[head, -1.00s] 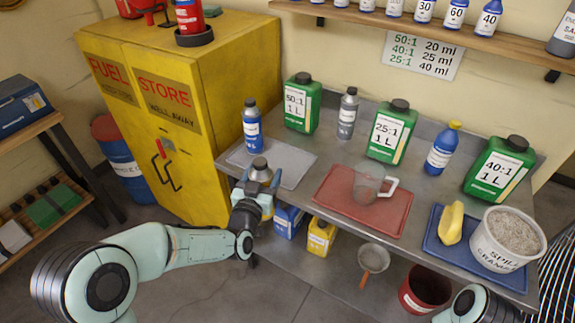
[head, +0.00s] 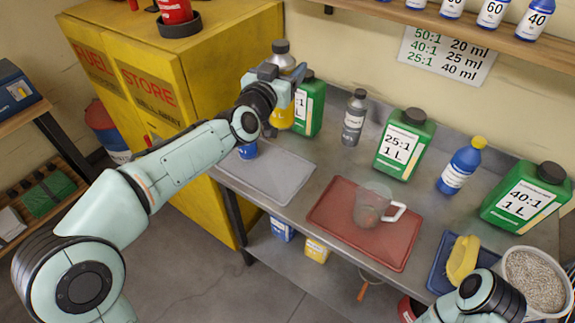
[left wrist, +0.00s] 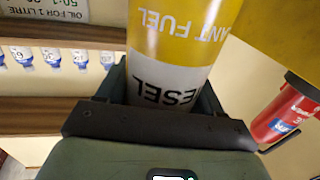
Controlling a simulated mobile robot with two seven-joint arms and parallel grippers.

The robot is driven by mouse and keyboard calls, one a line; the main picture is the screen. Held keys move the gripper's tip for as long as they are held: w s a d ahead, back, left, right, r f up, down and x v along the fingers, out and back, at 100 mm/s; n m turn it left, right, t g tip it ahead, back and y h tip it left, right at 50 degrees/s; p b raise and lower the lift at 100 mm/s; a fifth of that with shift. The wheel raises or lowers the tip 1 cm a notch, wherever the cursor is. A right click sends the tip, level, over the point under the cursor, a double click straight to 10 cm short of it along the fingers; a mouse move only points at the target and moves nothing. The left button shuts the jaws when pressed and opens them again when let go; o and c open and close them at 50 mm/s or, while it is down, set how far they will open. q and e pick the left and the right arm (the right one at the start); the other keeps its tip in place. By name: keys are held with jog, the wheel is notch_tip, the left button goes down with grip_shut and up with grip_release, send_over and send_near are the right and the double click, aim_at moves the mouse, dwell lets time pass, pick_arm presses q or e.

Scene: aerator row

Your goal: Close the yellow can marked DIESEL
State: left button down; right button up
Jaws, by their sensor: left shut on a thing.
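The yellow can (head: 281,117) is in my left gripper (head: 276,84), held upright in the air above the back left of the bench. It has a silver shoulder and a dark piece on top; I cannot tell whether that is a cap or a bare neck. In the left wrist view the can (left wrist: 180,55) fills the space between the fingers. Its label shows upside down, with "ESEL" and "ANT FUEL" readable. The left gripper is shut on it and hides its middle in the head view. My right arm shows at the lower right, but its gripper is out of view.
A red tray (head: 330,235) holds a clear jug (head: 370,203). Green cans (head: 405,145), a grey bottle (head: 353,118) and a blue bottle (head: 462,165) stand behind. The yellow fuel cabinet (head: 225,75) is close on the left.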

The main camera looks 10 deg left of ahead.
pick_arm(q)
jog(key=shift+s, duration=0.25)
jog(key=shift+f, duration=0.1)
notch_tip(320, 180, down, 6)
jog(key=shift+w+r+b, duration=0.1)
jog(key=shift+r+b, duration=0.05)
jog(key=shift+b, duration=1.05)
notch_tip(320, 180, down, 10)
jog(key=b, duration=0.1)
jog(key=shift+r, duration=0.15)
pick_arm(e)
jog(key=f, duration=0.1)
jog(key=s+f, duration=0.1)
jog(key=f, duration=0.1)
jog(key=shift+s+f, duration=0.25)
jog(key=shift+f, duration=0.1)
pick_arm(q)
notch_tip(320, 180, down, 4)
jog(key=shift+f, duration=0.15)
pick_arm(e)
jog(key=shift+f, duration=0.15)
